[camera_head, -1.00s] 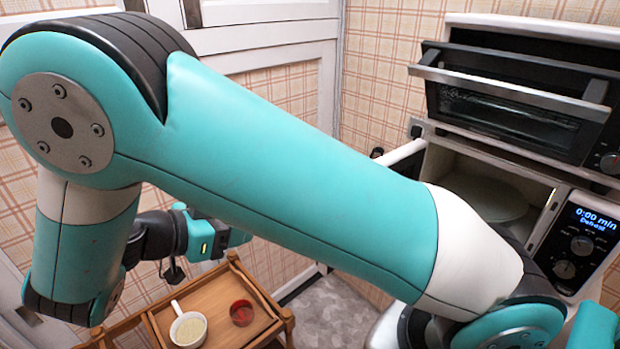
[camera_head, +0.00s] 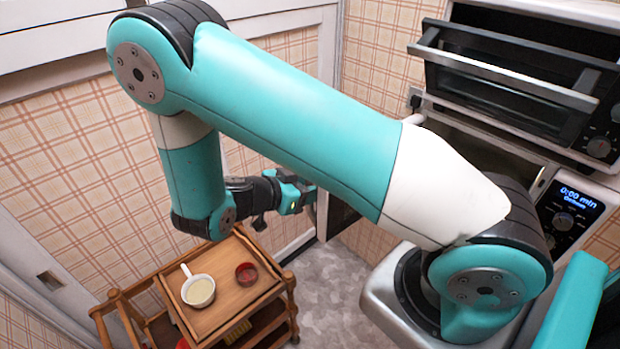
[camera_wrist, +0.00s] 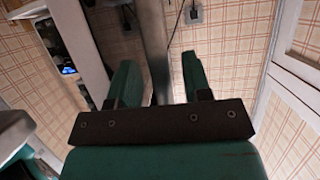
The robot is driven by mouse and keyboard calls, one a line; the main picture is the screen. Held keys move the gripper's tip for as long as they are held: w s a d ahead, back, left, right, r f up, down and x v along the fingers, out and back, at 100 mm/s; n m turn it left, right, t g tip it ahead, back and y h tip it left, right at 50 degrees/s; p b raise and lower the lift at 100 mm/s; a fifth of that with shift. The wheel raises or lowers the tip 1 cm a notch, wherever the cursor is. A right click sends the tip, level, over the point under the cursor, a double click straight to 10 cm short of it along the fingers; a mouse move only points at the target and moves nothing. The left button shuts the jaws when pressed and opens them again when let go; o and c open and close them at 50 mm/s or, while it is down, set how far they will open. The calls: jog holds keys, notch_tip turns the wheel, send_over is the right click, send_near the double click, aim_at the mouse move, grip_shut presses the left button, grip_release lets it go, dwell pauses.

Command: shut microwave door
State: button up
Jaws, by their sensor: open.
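The microwave (camera_head: 568,212) stands at the right under a toaster oven, with a lit display reading 0:00 min. My arm hides much of its front. Its door is open. A dark panel of the door (camera_head: 342,215) shows below my forearm, beside my gripper (camera_head: 306,192). In the wrist view my gripper (camera_wrist: 160,72) is open, with its two green fingers apart. A grey upright strip, seemingly the door's edge (camera_wrist: 155,40), shows between the fingers. I cannot tell whether they touch it. The microwave's display panel (camera_wrist: 57,45) is at the upper left there.
A toaster oven (camera_head: 515,85) with its door tilted open sits on top of the microwave. A wooden cart (camera_head: 262,290) with a white cup (camera_head: 198,290) and a red bowl (camera_head: 246,274) stands below my gripper. Grey floor (camera_head: 335,300) is clear right of the cart.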

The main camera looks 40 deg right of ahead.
jog(key=shift+d+f, duration=0.25)
jog(key=shift+d, duration=0.35)
grip_shut()
jog(key=shift+s, duration=0.1)
